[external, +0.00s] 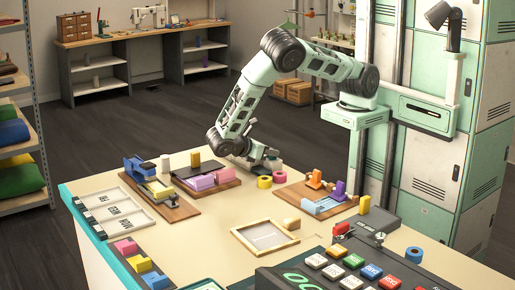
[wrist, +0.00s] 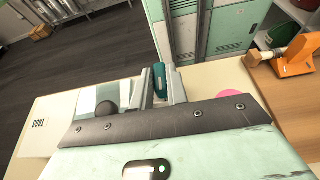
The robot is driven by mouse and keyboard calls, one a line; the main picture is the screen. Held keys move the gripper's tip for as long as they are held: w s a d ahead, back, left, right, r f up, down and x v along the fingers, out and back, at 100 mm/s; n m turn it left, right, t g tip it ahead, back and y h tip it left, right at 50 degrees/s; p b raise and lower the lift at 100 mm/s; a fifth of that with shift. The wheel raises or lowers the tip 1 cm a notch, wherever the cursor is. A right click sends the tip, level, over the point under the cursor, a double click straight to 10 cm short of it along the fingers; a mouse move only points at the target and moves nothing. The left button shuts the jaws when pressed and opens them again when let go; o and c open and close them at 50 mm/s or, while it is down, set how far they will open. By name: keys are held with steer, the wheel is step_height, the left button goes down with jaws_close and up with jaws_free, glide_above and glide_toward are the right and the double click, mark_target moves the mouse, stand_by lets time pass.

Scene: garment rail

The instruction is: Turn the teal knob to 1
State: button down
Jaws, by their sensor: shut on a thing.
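The teal knob (wrist: 160,82) shows in the wrist view, between the two fingers of my gripper (wrist: 160,86). The fingers are shut on it, one on each side. Its pointer and any number marks around it cannot be made out. In the external view my gripper (external: 268,165) is low at the far edge of the table, and I cannot pick out the knob there. A dark round piece (wrist: 106,108) on a pale plate lies left of the fingers in the wrist view.
A yellow roll (external: 264,182) and a pink roll (external: 279,177) stand close by my gripper. A board with orange and purple pieces (external: 315,180) lies to the right.

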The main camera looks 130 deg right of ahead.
stand_by(0.3)
steer(key=c, duration=1.4)
jaws_free()
steer(key=p+v, duration=0.3)
steer(key=v, duration=1.4)
steer(key=shift+r+p, duration=0.2)
steer(key=shift+p, duration=0.1)
steer(key=shift+w, duration=0.15)
steer(key=shift+f, duration=0.1)
